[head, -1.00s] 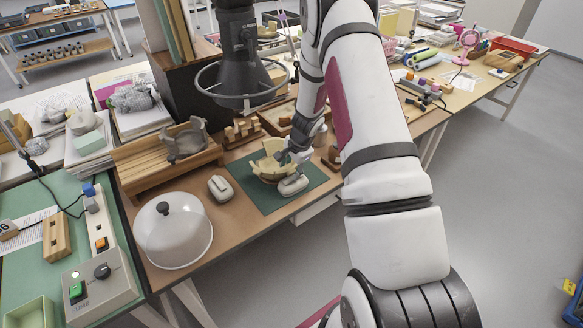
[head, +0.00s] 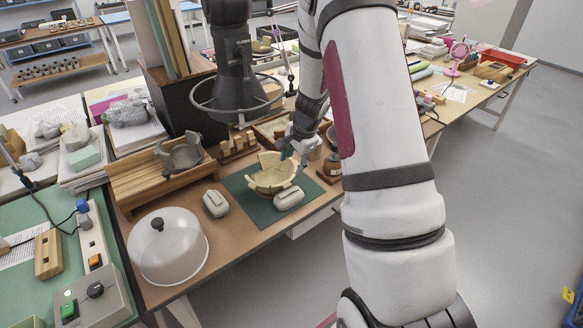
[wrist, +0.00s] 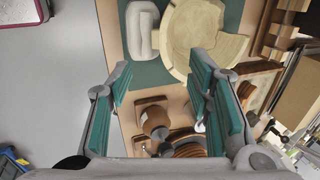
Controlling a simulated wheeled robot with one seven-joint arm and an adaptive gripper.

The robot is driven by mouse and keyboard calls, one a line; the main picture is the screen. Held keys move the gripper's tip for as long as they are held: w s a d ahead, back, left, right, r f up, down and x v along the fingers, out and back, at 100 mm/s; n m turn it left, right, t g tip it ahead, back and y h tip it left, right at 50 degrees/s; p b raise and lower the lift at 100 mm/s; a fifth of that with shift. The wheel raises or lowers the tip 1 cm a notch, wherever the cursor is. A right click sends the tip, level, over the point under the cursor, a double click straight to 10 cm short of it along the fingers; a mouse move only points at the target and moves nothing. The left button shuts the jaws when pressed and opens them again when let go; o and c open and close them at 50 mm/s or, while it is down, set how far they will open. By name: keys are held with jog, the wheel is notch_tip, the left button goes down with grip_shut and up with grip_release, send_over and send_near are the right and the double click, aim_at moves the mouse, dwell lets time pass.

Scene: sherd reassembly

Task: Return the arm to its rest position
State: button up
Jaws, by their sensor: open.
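My gripper (head: 292,146) is open and empty in the head view, just beyond the right rim of the cream pottery bowl (head: 272,174). Its teal-padded fingers stand wide apart in the wrist view (wrist: 160,80). The bowl has an uneven, jagged rim and sits on the dark green mat (head: 245,199). Part of the bowl shows at the top of the wrist view (wrist: 214,42), past my right finger. My arm crosses the head view from lower right and hides part of the table.
Pale padded blocks lie at the bowl's front (head: 289,198) and left (head: 216,203). A clear dome (head: 168,246) stands front left. A dark ring on a column (head: 238,98) hangs behind the bowl. Brown turned pieces (wrist: 155,121) lie below the gripper. Floor is free at right.

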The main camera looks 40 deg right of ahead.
jog(key=shift+r, duration=0.1)
dwell(0.5)
jog(key=s+a+r+n+t+y, duration=0.1)
jog(key=s+a+r+n, duration=0.3)
jog(key=a+r, duration=0.55)
jog(key=s+a+r+n, duration=0.4)
jog(key=a+r+n, duration=0.15)
jog(key=r, duration=0.65)
jog(key=s+a+r+n, duration=0.2)
jog(key=s, duration=0.4)
jog(key=s+a+r+n, duration=0.2)
jog(key=s+n, duration=0.1)
jog(key=s, duration=0.4)
jog(key=s+a+r+n+h, duration=0.1)
jog(key=s+a+r+n, duration=0.1)
jog(key=s, duration=0.5)
jog(key=shift+a+r+n+t, duration=0.3)
jog(key=shift+a+n+t, duration=0.15)
jog(key=shift+n, duration=0.1)
jog(key=shift+d, duration=0.1)
